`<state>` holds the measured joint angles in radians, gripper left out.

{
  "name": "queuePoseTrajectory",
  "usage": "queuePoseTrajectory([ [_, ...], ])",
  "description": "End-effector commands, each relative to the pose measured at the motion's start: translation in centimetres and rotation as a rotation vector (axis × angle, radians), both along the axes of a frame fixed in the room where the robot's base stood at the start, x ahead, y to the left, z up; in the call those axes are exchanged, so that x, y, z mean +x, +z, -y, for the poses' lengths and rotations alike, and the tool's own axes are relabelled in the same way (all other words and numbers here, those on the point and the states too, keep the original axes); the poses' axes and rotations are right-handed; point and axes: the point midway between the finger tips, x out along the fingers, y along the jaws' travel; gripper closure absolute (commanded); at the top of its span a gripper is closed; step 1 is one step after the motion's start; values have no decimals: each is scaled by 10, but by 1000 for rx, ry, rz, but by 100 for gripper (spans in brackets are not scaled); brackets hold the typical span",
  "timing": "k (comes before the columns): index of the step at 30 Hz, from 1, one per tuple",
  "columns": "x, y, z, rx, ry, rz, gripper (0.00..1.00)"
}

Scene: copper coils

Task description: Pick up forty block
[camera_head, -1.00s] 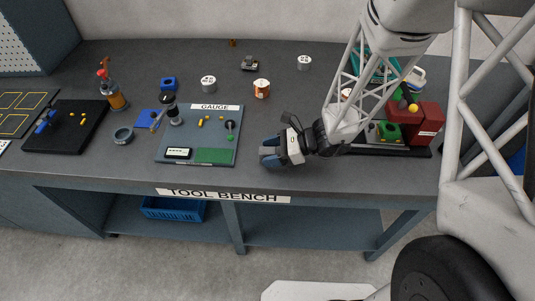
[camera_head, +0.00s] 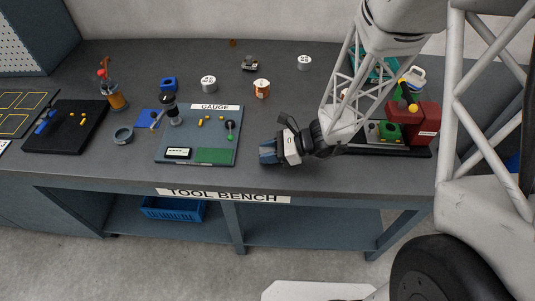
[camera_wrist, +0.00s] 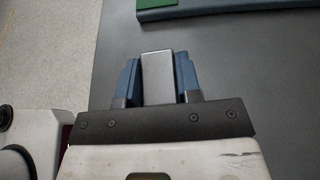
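My gripper (camera_head: 268,153) is low over the front edge of the bench, right of the gauge board (camera_head: 242,125). In the wrist view its two blue fingers (camera_wrist: 157,80) stand on either side of a plain grey block (camera_wrist: 157,76). The fingers appear to touch both of its sides, so the gripper looks shut on it. No number shows on the block's visible face. In the head view the block is hard to make out between the fingers. I cannot tell its height above the bench.
The bench (camera_head: 325,178) is bare around the gripper. A black tray with red and green parts (camera_head: 412,130) stands to the right under my arm. White-topped cylinders (camera_head: 208,83) and an orange-white cup (camera_head: 261,88) stand farther back.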

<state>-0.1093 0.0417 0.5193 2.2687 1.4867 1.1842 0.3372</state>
Motion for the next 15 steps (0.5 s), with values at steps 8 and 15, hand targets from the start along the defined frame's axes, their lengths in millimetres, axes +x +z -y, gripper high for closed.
queuePoseTrajectory([
  [8, 0, 0, 0, 0, 0, 1, 100],
  [15, 0, 1, 0, 0, 0, 1, 100],
])
